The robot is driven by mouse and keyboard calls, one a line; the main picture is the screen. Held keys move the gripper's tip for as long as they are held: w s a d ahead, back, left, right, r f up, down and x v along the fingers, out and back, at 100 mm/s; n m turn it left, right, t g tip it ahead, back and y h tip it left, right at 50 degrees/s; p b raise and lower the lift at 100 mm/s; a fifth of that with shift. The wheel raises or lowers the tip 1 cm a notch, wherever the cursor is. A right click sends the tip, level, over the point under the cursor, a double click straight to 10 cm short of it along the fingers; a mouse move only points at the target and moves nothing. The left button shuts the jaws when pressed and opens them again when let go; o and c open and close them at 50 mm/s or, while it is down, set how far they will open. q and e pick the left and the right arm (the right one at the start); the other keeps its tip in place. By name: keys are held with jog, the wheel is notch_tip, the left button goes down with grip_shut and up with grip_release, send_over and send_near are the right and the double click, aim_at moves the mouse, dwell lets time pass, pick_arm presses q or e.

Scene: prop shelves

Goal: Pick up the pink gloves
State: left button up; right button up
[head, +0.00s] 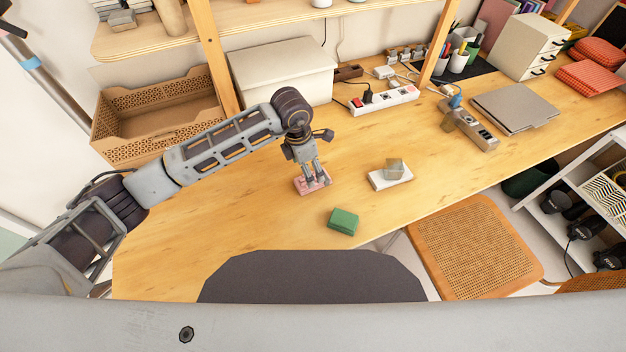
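A small pink item (301,187), folded or block-like, lies on the wooden table and is the only pink thing near my gripper; I take it for the pink gloves. My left gripper (318,178) reaches down from above with its fingertips at the pink item, covering part of it. Whether the fingers are closed on it or only over it cannot be told at this size. The item appears to rest on the table top. My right gripper is out of view.
A green block (343,222) and a white block (389,179) with a small grey cube (394,167) on it lie to the right. A brown crate (130,143) and a white box (275,65) stand behind. A power strip (383,100) lies further back. The table's middle is mostly clear.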

aim_at(300, 183)
pick_arm(q)
jog(key=shift+f, duration=0.15)
jog(key=shift+d+f+p, duration=0.1)
jog(key=shift+d+f, duration=0.15)
jog(key=shift+f, duration=0.55)
jog(key=shift+d+f+p, duration=0.15)
jog(key=shift+d+f, duration=0.05)
jog(key=shift+f, duration=0.6)
jog(key=shift+d+f+p, duration=0.1)
jog(key=shift+d+f, duration=0.15)
jog(key=shift+f, duration=0.55)
jog(key=shift+c, duration=0.4)
jog(key=c, duration=0.9)
